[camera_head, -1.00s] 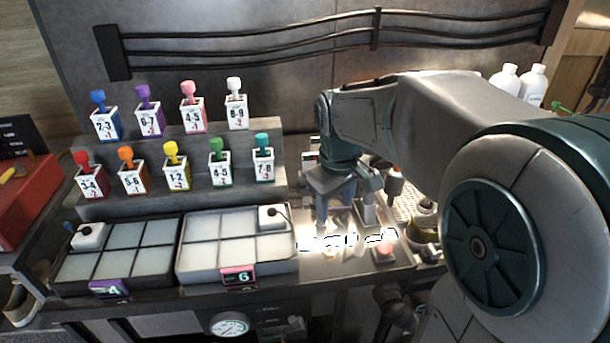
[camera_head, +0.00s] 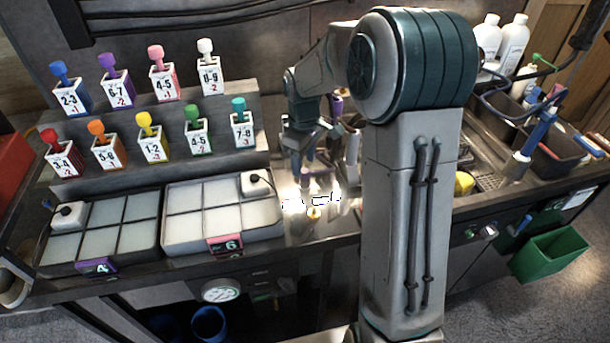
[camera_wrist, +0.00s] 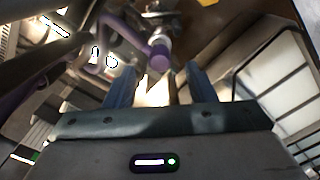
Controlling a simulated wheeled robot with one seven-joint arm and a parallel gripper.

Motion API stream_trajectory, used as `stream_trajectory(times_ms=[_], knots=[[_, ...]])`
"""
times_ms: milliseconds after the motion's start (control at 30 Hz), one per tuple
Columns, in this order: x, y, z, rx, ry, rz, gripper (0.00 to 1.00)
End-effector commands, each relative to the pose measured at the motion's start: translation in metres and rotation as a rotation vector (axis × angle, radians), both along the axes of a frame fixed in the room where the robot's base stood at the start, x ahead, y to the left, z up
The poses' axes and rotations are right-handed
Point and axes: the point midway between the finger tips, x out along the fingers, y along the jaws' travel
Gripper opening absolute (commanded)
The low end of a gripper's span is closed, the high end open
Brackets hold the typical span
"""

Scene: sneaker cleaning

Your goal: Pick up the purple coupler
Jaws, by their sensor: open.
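In the wrist view, a purple part with a round end (camera_wrist: 160,58) shows just beyond the tips of my gripper (camera_wrist: 158,76), roughly centred between them; it looks like the purple coupler. A curved purple piece beside it runs up and left, and I cannot tell whether they are joined. My gripper's blue fingers are apart with nothing held between them. In the head view, my gripper (camera_head: 307,160) points down over the bright, glaring steel counter right of the trays. The coupler is hard to make out there because of glare and my arm.
Two sectioned trays (camera_head: 166,232) stand left of my gripper, each with a white block. Behind them is a stepped rack (camera_head: 262,118) of numbered boxes with coloured tops. Bottles (camera_head: 514,45) and dark bins are on the right. A green bin (camera_head: 550,258) is low at right.

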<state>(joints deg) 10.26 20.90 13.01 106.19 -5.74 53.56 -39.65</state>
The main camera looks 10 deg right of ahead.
Motion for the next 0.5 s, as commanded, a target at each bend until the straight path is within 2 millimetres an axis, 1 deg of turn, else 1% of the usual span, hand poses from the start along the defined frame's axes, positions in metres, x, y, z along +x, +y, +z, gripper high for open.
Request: stream_trajectory(times_ms=[233,400,500], knots=[[-0.002,0.000,-0.018,0.001,0.004,0.000,0.50],[-0.002,-0.002,-0.045,0.000,0.004,0.002,0.50],[-0.002,-0.002,-0.056,0.000,0.001,0.000,0.50]])
